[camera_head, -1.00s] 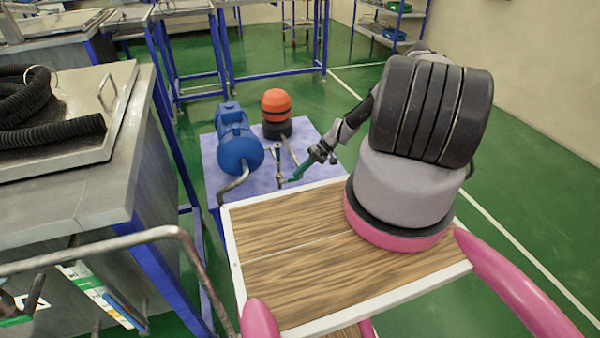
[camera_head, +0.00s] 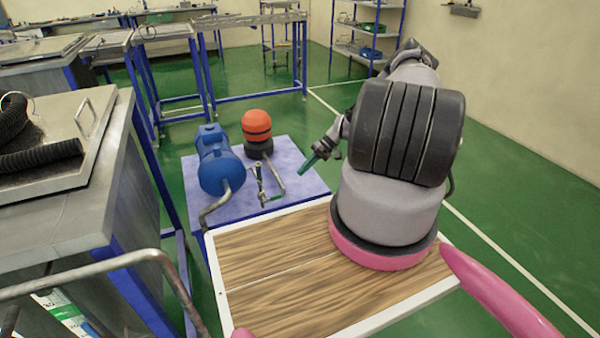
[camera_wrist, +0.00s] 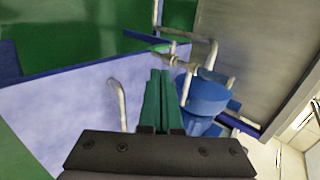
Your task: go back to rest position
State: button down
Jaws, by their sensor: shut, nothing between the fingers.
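My gripper (camera_head: 309,165) is shut and empty, its green fingers together. In the head view it hangs at the front of my arm, to the right of the pipe valve (camera_head: 262,188) and apart from it. In the wrist view the shut fingers (camera_wrist: 163,92) point over the pale table toward the pipework. The valve's green handle (camera_wrist: 160,47) shows beyond the fingertips there. My folded arm hides part of the floor behind it.
A pale blue-violet table (camera_head: 300,178) carries a blue tank (camera_head: 213,168), an orange and black vessel (camera_head: 257,127) and bent pipes. Metal workbenches (camera_head: 70,200) stand at the left. Blue-framed tables (camera_head: 255,95) and a shelf (camera_head: 370,50) stand behind. Green floor at the right is open.

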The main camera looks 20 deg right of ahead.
dwell(0.3)
jog(key=s+a+r+h, duration=0.1)
jog(key=a+r+h, duration=0.2)
jog(key=r, duration=1.7)
jog(key=s+a+r+h, duration=0.1)
jog(key=a+r+h, duration=0.25)
jog(key=r, duration=1.65)
jog(key=s+a+r+m+t+h, duration=0.1)
jog(key=s+a+r+t, duration=0.15)
jog(key=s+r, duration=0.75)
jog(key=s+a+r+m+t+h, duration=0.15)
jog(key=s+a+r, duration=0.25)
jog(key=s+r, duration=0.6)
jog(key=s+r+m+t+y, duration=0.1)
jog(key=s+t, duration=0.2)
jog(key=s, duration=0.6)
jog(key=shift+a+r+m, duration=0.15)
jog(key=shift+a+m, duration=0.2)
jog(key=shift+a, duration=0.1)
jog(key=shift+s+a+y, duration=0.1)
jog(key=shift+y, duration=0.2)
